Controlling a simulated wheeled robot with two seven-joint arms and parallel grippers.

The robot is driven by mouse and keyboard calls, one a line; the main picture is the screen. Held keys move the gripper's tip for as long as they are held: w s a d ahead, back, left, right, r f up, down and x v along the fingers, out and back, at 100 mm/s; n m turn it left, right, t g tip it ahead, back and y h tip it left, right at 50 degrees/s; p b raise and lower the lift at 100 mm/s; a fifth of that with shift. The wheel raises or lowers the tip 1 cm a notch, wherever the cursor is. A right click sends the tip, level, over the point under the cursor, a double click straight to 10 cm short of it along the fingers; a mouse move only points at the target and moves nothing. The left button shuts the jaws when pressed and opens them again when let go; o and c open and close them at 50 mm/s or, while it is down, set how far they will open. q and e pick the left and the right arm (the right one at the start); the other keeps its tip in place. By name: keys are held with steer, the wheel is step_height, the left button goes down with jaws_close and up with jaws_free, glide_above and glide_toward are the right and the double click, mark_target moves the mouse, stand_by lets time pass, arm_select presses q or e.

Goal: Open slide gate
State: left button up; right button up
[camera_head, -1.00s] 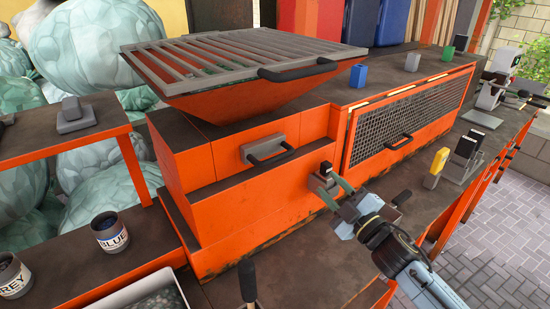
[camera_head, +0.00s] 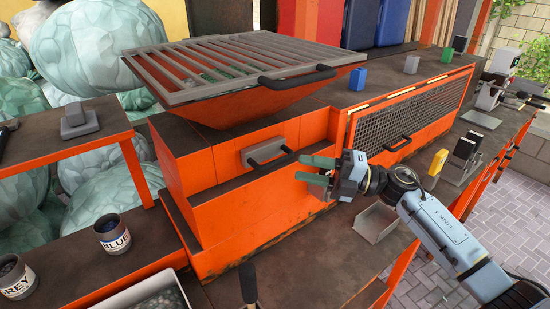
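The slide gate is a grey plate (camera_head: 252,157) with a black bar handle (camera_head: 270,152), set in the front of the orange machine (camera_head: 240,205) below its hopper. The plate looks flush against the orange front. My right gripper (camera_head: 301,168) is just right of the handle, its two green fingers pointing left and spread apart with nothing between them. The fingers appear close to the handle, but I cannot tell whether they touch it. My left gripper is not in view.
A grated hopper (camera_head: 240,65) with its own black handle overhangs the gate. A mesh guard (camera_head: 410,120) stands right of it. A small metal tray (camera_head: 376,222) lies below my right arm.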

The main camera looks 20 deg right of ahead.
mark_target(275, 163)
steer(key=p+x, duration=0.1)
steer(key=x, duration=0.6)
steer(key=shift+w+a, duration=0.2)
steer(key=shift+a, duration=0.1)
steer(key=shift+c, duration=0.4)
jaws_close()
